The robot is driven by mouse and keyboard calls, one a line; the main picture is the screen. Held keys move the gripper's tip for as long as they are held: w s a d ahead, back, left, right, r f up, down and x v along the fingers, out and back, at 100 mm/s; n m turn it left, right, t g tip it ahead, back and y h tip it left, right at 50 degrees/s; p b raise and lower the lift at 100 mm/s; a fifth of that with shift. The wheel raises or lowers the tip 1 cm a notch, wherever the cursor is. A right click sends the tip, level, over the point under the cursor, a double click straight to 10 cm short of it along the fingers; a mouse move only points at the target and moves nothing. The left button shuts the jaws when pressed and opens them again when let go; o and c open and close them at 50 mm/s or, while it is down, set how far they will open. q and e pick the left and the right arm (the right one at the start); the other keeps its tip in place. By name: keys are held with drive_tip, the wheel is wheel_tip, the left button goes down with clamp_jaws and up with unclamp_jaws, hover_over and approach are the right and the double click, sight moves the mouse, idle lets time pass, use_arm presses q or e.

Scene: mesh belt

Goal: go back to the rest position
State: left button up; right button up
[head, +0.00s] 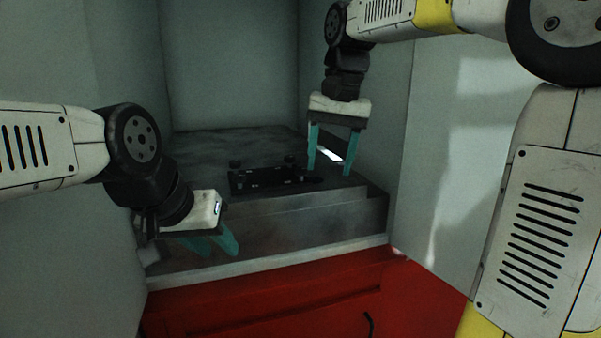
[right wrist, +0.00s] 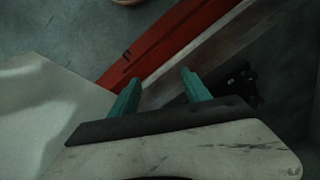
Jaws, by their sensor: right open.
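My left gripper (head: 222,243) is at the lower left in the head view, at the front edge of the grey ledge. Its teal fingers show, but I cannot tell how far apart they are. My right gripper (head: 329,168) hangs over the right part of the ledge, with its teal fingers apart and nothing between them. The right wrist view shows the same open fingers (right wrist: 160,93), pointing down past the ledge front and a red panel.
A grey ledge (head: 225,222) sits in a pale walled recess. A black plate with knobs (head: 262,182) lies on it, left of my right gripper; it partly shows in the right wrist view (right wrist: 245,88). A red front (head: 270,295) stands below. Walls close in left and right.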

drive_tip(key=s+d+f+n+t, duration=0.1)
drive_tip(key=s+d+f+t, duration=0.1)
drive_tip(key=s+d+f, duration=0.2)
drive_tip(key=s+d+f+n+t+y, duration=0.1)
drive_tip(key=s+d+f, duration=0.3)
drive_tip(key=s, duration=0.7)
wheel_tip(320, 180, down, 2)
drive_tip(key=shift+d+t, duration=0.15)
drive_tip(key=shift+t, duration=0.75)
idle(0.4)
